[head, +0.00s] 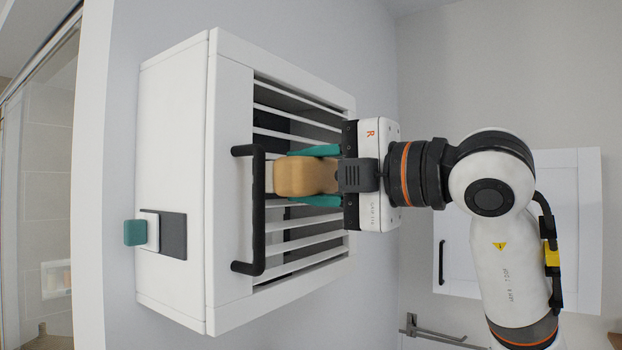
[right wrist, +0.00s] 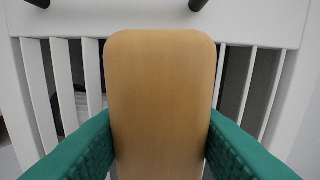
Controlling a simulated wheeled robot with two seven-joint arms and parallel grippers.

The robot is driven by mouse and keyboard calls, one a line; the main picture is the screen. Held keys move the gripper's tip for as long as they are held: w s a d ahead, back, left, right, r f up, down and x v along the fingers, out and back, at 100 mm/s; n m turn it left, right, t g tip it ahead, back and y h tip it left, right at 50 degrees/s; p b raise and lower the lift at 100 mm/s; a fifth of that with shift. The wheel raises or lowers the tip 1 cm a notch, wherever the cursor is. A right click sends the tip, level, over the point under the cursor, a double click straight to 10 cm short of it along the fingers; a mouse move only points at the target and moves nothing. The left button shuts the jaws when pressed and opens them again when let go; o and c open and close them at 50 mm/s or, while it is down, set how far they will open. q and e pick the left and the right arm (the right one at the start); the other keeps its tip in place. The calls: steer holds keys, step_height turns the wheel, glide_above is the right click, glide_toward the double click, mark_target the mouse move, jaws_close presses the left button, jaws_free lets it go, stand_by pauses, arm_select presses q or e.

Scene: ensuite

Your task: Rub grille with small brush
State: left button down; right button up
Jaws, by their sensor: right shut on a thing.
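The grille (head: 305,238) is a set of white slats with dark gaps on the front of a white wall cabinet. It also shows in the right wrist view (right wrist: 66,85). My right gripper (head: 318,176) is in front of the grille, its teal fingers shut on the small brush (head: 300,176). The brush shows as a tan wooden block, large in the right wrist view (right wrist: 160,95). Its bristles are hidden, and I cannot tell whether it touches the slats. My left gripper is not in view.
A black bar handle (head: 258,210) stands out from the cabinet (head: 232,190) close to the brush. A teal block (head: 135,232) sticks out on the cabinet's left side. A white cabinet (head: 580,220) and a towel bar (head: 440,333) are behind my right arm.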

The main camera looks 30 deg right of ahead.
steer(key=shift+w+d+f, duration=0.15)
steer(key=shift+w+d, duration=0.2)
steer(key=shift+d, duration=0.4)
steer(key=w+d, duration=0.5)
steer(key=d, duration=0.7)
steer(key=shift+d, duration=0.3)
stand_by(0.3)
steer(key=shift+b+v, duration=0.7)
steer(key=shift+v, duration=2.15)
